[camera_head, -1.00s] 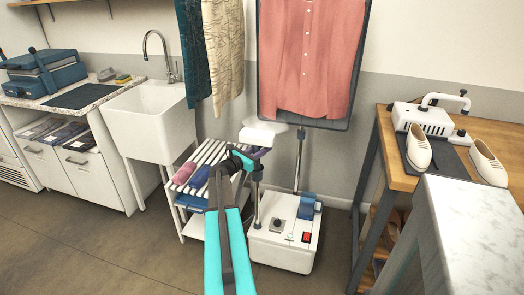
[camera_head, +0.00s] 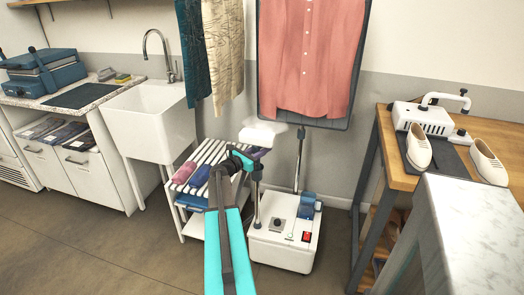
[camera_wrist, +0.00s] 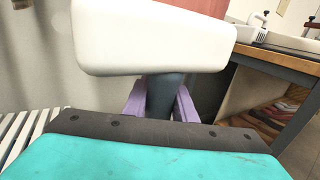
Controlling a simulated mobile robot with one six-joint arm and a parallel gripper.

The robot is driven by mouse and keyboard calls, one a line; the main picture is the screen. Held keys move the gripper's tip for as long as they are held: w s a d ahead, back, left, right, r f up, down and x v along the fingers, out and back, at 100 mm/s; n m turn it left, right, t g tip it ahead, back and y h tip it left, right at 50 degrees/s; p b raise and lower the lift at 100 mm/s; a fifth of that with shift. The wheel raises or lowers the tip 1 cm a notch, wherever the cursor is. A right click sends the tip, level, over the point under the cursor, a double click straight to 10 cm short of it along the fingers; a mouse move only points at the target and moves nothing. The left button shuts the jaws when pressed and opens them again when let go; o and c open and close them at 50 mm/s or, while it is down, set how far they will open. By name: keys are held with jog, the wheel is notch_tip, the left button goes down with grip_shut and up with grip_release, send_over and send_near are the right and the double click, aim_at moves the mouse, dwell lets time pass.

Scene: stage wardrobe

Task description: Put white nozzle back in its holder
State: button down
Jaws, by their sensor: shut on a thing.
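The white nozzle (camera_head: 257,134) is a rounded white steamer head on a dark grey neck. In the wrist view its white head (camera_wrist: 150,38) fills the top of the picture, and the neck (camera_wrist: 161,95) stands between the purple fingers. My gripper (camera_head: 246,158) is shut on this neck, with the head above the fingers. The steamer base (camera_head: 285,240) stands on the floor just right of my arm, with upright poles. A blue part (camera_head: 308,206) sits at its back right. I cannot tell which part is the holder.
A pink shirt (camera_head: 307,60) hangs on a board behind the steamer. A white slatted rack (camera_head: 212,152) with rolled towels stands at left, beside a sink (camera_head: 152,122). A wooden table (camera_head: 383,150) with white shoes and a marble-topped block (camera_head: 470,225) are at right.

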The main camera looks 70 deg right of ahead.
jog(key=shift+f, duration=0.3)
jog(key=c, duration=1.7)
grip_release()
jog(key=shift+c, duration=0.2)
jog(key=shift+f, duration=0.1)
jog(key=v, duration=1.1)
